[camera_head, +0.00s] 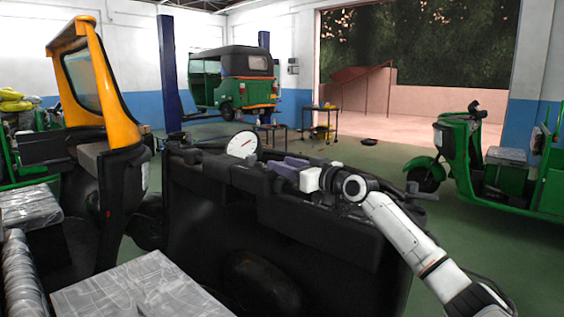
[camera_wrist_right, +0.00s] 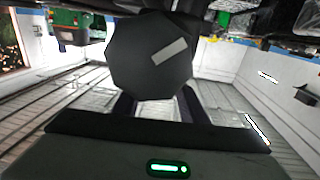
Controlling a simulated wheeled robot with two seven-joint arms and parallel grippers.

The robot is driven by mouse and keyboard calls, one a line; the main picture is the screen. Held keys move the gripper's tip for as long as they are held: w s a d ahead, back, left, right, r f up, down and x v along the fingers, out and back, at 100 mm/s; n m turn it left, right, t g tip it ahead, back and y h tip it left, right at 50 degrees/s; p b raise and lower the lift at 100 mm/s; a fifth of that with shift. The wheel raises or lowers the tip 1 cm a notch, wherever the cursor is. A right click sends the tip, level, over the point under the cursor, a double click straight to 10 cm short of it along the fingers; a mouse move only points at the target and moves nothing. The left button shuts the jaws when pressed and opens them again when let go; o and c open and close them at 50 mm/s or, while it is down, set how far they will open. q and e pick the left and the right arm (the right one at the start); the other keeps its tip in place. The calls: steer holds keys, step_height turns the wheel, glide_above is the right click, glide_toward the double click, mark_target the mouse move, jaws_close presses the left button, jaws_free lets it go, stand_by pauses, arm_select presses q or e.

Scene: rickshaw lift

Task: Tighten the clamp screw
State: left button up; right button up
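In the right wrist view a dark, many-sided knob (camera_wrist_right: 150,55) with a pale grey bar on its face sits in front of my right gripper (camera_wrist_right: 156,103). It looks like the head of the clamp screw, though I cannot be sure. The two dark fingers stand apart, and the knob hides their tips. I cannot tell whether they press on it. In the head view my right gripper (camera_head: 290,166) points left, low over the black rickshaw front (camera_head: 325,215). The knob cannot be made out there. My left gripper is not in view.
A white round dial (camera_head: 243,145) stands on the rickshaw front, left of my right gripper. A yellow windscreen frame (camera_head: 110,90) rises at the left. A green vehicle (camera_head: 465,160) stands at the right and another (camera_head: 235,80) at the back.

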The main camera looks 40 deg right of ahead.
steer(key=shift+w, duration=0.6)
steer(key=shift+c, duration=0.4)
